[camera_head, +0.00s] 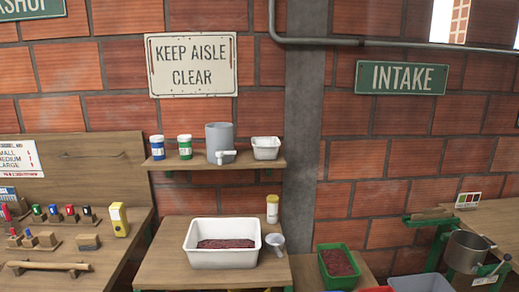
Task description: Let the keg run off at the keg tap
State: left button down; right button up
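A grey cylindrical keg (220,139) stands upright on the wooden wall shelf (215,165), right of the jars. A small white tap (226,156) sits low on the keg's front, with its spout end near the shelf's front edge. Whether the tap is open or closed is too small to tell, and no stream shows below it. Neither of my grippers is in view.
Two lidded jars (185,147) and a small white tub (266,148) flank the keg. Below, a white tray (222,258) of dark red contents, a scoop (275,241) and a yellow-lidded jar (272,209) stand on a table. A green crate (338,282) and metal pot (465,251) are at right.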

aim_at(219, 154)
jog(key=u, duration=0.1)
jog(key=i, duration=0.85)
jog(key=u, duration=0.65)
